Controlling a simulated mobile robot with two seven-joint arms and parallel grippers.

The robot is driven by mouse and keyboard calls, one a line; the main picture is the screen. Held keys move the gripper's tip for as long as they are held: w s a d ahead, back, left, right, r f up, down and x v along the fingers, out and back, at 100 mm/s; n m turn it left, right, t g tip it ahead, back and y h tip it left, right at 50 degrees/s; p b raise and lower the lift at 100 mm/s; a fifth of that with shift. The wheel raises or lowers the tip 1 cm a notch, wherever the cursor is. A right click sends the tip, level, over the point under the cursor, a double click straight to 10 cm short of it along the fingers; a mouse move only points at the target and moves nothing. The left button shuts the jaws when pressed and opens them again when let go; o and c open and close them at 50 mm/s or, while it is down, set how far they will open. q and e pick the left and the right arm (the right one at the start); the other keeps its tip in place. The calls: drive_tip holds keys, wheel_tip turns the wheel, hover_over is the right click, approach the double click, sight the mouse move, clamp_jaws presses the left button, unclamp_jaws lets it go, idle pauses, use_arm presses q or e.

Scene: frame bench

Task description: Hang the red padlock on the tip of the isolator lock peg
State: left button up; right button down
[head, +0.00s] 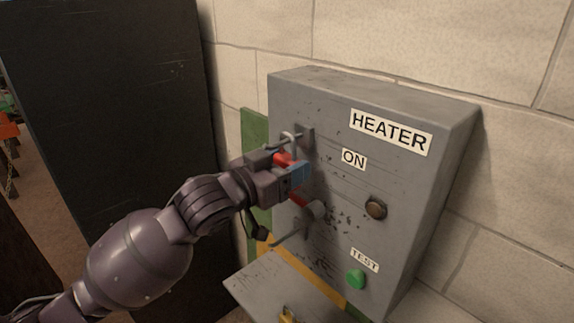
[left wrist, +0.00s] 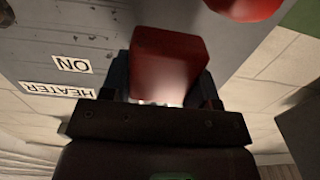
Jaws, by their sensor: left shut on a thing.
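The red padlock (head: 283,159) is held in my left gripper (head: 284,172), its pale metal shackle pointing up. Its red body fills the middle of the left wrist view (left wrist: 170,62), between the fingers (left wrist: 163,98). The shackle top is close to a small grey bracket (head: 305,138) on the upper left of the grey HEATER box, where the lock peg seems to be. I cannot tell whether the shackle is around the peg or just in front of it. My right gripper is not in view.
The grey HEATER box (head: 335,100) carries a red-marked lever (head: 297,200), a brown knob (head: 376,208) and a green TEST button (head: 355,279). A grey shelf (head: 255,285) below holds a yellow object (head: 288,315). A dark panel (head: 120,120) stands at left.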

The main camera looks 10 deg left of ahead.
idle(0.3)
use_arm(q)
drive_tip(key=o, duration=1.1)
